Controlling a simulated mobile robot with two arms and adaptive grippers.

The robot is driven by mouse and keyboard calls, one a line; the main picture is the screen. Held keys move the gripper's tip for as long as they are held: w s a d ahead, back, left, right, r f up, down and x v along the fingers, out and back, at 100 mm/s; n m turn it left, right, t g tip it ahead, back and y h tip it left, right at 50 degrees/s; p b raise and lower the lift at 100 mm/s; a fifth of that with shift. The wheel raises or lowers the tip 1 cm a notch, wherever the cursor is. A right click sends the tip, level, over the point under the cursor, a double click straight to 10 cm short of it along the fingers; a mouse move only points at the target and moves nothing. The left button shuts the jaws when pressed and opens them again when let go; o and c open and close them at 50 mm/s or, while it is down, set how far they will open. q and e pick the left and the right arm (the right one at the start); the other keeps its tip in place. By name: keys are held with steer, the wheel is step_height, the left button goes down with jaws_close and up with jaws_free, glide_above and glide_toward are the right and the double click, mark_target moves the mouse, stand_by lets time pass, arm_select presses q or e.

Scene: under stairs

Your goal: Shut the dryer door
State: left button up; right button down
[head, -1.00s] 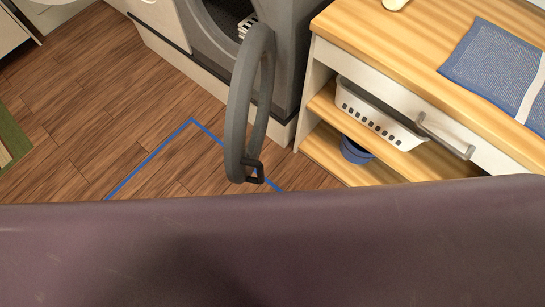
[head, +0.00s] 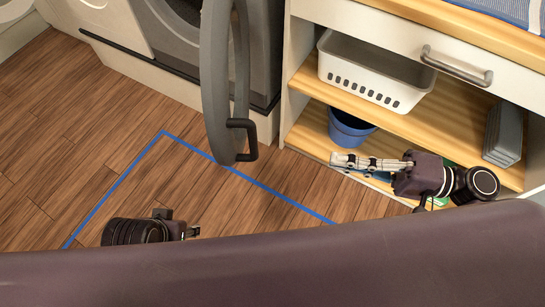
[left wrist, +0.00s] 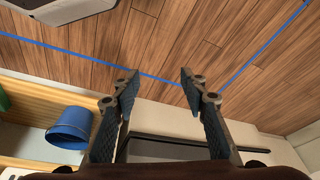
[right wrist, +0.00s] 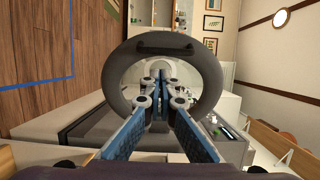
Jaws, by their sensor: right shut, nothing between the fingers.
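The dryer door (head: 217,85), a thick grey ring, stands open, swung out from the grey dryer (head: 262,55). Its dark handle (head: 243,138) is on the near edge. In the right wrist view the door (right wrist: 122,85) shows ahead as a ring, its handle (right wrist: 165,47) at the top. My right gripper (head: 338,160) is shut and empty, to the right of the door and apart from it, pointing left. It also shows shut in the right wrist view (right wrist: 160,78). My left gripper (left wrist: 158,76) is open and empty; in the head view only part of it shows at lower left.
A wooden shelf unit (head: 415,118) stands right of the dryer, with a white basket (head: 372,75), a blue bucket (head: 350,125) and grey stacked items (head: 503,135). Its drawer handle (head: 455,66) sticks out. Blue tape (head: 120,185) marks the wooden floor, which is clear left of the door.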

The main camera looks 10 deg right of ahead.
arm_select(q)
steer(key=shift+v, duration=1.05)
arm_select(e)
steer(key=x, duration=1.4)
steer(key=shift+s+r, duration=0.2)
steer(key=shift+r, duration=0.15)
arm_select(q)
steer(key=shift+w+r, duration=0.1)
arm_select(e)
steer(key=shift+a, duration=0.15)
